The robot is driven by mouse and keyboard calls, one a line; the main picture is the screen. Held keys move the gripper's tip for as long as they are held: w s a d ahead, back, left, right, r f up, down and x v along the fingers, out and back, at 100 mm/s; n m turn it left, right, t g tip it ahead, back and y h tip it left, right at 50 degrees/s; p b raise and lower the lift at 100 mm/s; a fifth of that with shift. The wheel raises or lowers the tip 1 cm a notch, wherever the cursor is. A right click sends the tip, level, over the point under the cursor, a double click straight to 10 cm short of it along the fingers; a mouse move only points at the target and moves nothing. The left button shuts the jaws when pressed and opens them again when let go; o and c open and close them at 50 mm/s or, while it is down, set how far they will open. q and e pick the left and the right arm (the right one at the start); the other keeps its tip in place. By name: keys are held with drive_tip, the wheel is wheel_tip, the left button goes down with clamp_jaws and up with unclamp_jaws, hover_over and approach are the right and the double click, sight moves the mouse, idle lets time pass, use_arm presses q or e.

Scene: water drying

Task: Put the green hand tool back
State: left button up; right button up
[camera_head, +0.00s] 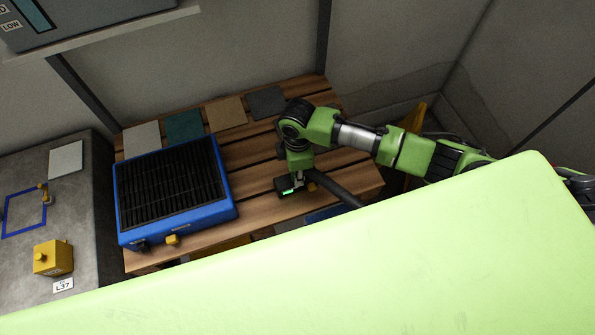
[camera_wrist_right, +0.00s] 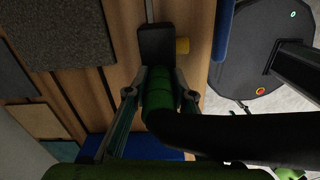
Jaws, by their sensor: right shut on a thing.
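The green hand tool (camera_wrist_right: 158,88) shows in the right wrist view as a ribbed green grip with a black head above it and a thick black hose curving off to the right. My right gripper (camera_wrist_right: 158,100) is shut on the green grip, one finger on each side. In the head view, my right gripper (camera_head: 296,180) is low over the wooden slatted bench (camera_head: 262,207), right of the blue box. The tool is largely hidden there; its black hose (camera_head: 340,190) trails right and down. Whether the tool touches the bench is unclear. My left gripper is out of view.
A blue box with a black grille (camera_head: 172,186) stands on the bench's left part. Several flat square pads, including a teal one (camera_head: 185,126), lie along the back. A grey counter (camera_head: 88,190) with a yellow block (camera_head: 53,258) is at left. Bench slats beside the box are clear.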

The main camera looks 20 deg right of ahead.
drive_tip(key=shift+f, duration=0.15)
drive_tip(key=o, duration=1.1)
wheel_tip(320, 180, up, 12)
drive_tip(key=shift+r, duration=0.2)
